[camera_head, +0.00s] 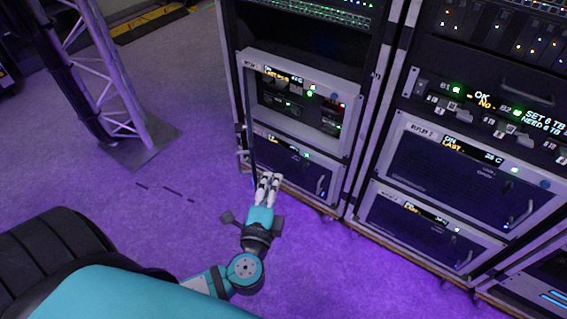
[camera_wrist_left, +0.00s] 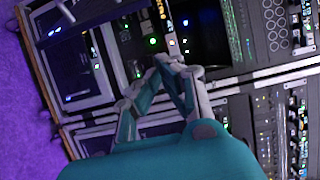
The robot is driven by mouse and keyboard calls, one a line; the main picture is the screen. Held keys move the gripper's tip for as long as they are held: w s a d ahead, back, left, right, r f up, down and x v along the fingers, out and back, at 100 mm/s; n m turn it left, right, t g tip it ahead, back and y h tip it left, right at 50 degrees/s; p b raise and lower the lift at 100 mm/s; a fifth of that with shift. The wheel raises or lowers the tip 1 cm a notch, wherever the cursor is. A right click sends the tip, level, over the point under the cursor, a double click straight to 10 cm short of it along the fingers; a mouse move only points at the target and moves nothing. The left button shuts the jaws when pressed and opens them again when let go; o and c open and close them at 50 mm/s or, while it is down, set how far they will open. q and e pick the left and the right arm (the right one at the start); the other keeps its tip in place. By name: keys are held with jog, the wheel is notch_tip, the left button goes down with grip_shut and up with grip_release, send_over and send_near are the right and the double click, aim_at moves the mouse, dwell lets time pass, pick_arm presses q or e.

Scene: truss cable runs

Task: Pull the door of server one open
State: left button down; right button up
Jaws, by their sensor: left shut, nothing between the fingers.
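In the head view, the left rack holds an upper framed unit (camera_head: 352,92) with a small lit display and a label that looks like "REPLAY 1". Its pale frame surrounds a dark front with green and red lights. My left gripper (camera_head: 268,177) is shut and empty, low in front of the lower unit's left part. In the left wrist view, the shut fingers (camera_wrist_left: 178,67) point towards the rack front; contact cannot be told. My right gripper is out of view.
A second rack on the right carries a unit labelled "REPLAY 2" (camera_head: 460,175) and another framed unit (camera_head: 425,228) below. A metal truss leg on a base plate (camera_head: 140,146) stands at the left. The purple floor (camera_head: 185,100) between truss and rack is mostly clear.

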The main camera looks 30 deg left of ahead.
pick_arm(q)
jog(key=w+a, duration=0.6)
jog(key=shift+w+a, duration=0.35)
jog(key=shift+w, duration=0.05)
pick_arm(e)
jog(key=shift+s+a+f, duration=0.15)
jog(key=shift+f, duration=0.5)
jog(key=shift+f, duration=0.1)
pick_arm(q)
jog(key=shift+f, duration=0.1)
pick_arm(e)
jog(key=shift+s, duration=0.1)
